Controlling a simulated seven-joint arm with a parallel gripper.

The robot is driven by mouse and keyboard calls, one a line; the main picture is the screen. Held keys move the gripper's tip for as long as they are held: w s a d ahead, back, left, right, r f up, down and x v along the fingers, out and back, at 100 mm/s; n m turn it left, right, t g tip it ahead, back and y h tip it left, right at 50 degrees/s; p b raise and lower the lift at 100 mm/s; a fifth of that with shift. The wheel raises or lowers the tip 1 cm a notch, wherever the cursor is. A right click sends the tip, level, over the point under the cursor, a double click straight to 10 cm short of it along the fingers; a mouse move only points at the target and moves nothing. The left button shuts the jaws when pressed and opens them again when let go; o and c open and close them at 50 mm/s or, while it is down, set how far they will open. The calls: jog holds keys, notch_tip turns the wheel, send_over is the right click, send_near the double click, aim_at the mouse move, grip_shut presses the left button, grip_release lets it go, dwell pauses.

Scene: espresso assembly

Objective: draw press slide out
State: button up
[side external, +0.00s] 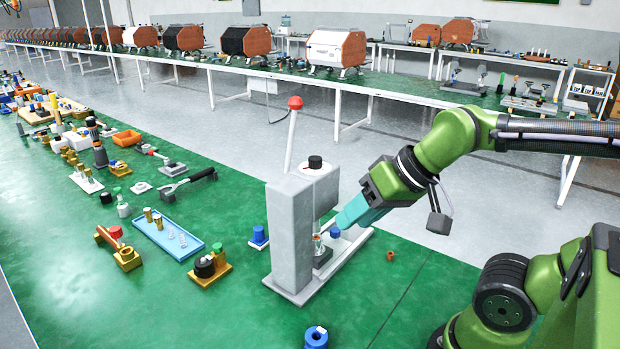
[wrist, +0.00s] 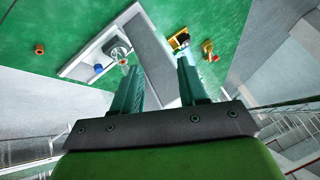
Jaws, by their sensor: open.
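The press (side external: 291,230) is a tall grey body on a pale base, with a red-knobbed lever rising from it. At its foot sits a dark slide block (side external: 322,258) carrying a small metal and orange piece. A blue knob (side external: 335,233) shows beside it, just under my fingertips. My gripper (side external: 342,220) is open, its teal fingers angled down at the press's right side; I cannot tell if they touch the knob. In the wrist view the grey press body (wrist: 152,48) shows between and beyond the fingers (wrist: 157,64), and the blue knob (wrist: 98,69) lies left of them.
A small orange ring (side external: 390,256) lies right of the press. A blue ring part (side external: 316,337) is at the front, and a blue-topped block (side external: 259,237) stands left of the press. A light-blue tray (side external: 168,236) and several parts fill the bench's left.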

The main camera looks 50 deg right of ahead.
jog(key=shift+o, duration=1.2)
jog(key=shift+r, duration=0.35)
jog(key=w+d+r+n+g, duration=0.3)
jog(key=w+d+r+n, duration=0.3)
jog(key=w+d+r, duration=0.15)
jog(key=w+d+f+n+g+y, duration=0.1)
jog(key=w+d+f+n, duration=0.1)
jog(key=d+n, duration=0.5)
jog(key=w+d+f+n+g+y, duration=0.1)
jog(key=w+d+n, duration=0.15)
jog(key=d, duration=0.75)
jog(key=d+x, duration=0.1)
jog(key=x, duration=0.7)
jog(key=d+f+x, duration=0.1)
jog(key=x, duration=0.8)
jog(key=s+d+x, duration=0.1)
jog(key=x, duration=0.8)
jog(key=shift+d+f, duration=0.35)
